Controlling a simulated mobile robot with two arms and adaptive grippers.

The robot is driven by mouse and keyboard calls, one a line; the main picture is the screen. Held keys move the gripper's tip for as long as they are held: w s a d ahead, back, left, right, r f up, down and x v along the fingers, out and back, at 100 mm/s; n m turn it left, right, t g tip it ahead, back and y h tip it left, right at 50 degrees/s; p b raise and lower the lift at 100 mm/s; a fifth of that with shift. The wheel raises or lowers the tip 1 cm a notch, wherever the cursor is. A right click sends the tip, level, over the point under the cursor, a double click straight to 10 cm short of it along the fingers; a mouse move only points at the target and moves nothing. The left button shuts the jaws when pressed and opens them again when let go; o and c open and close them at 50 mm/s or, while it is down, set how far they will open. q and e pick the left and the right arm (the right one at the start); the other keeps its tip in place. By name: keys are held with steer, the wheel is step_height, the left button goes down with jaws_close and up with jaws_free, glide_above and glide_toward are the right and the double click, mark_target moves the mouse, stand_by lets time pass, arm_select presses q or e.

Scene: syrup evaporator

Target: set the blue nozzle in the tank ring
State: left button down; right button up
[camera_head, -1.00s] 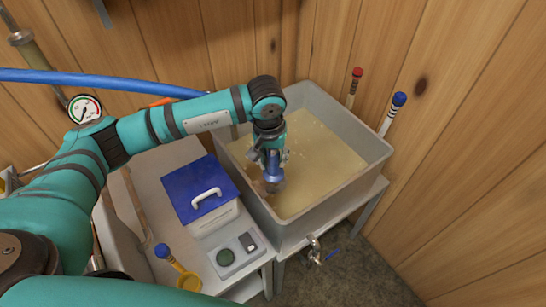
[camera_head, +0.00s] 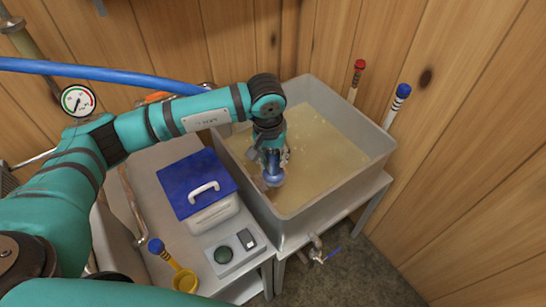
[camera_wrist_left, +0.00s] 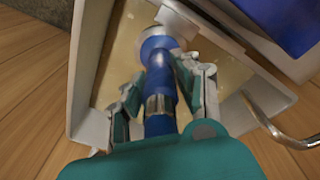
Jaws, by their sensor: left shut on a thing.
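My left gripper (camera_head: 271,165) is shut on the blue nozzle (camera_head: 273,178), over the left part of the grey tank (camera_head: 330,197). In the left wrist view the fingers of my left gripper (camera_wrist_left: 162,95) close around the shaft of the blue nozzle (camera_wrist_left: 158,68), which has a metal band and a wide round head. A pale fitting (camera_wrist_left: 186,20) lies right by the head, at the tank wall. I cannot tell whether this is the tank ring, or whether the nozzle touches it. My right gripper is out of view.
The tank holds yellowish liquid (camera_head: 325,150). Left of it stand a white box with a blue lid (camera_head: 190,180), a small control plate (camera_head: 222,262) and a yellow scoop (camera_head: 184,280). Red-capped (camera_head: 356,80) and blue-capped (camera_head: 397,105) sticks stand behind the tank. A blue hose (camera_head: 100,69) runs behind my arm.

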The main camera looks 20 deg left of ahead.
arm_select(q)
steer(key=c, duration=1)
jaws_free()
steer(key=shift+o, duration=0.6)
steer(key=shift+o, duration=0.2)
steer(key=o, duration=0.6)
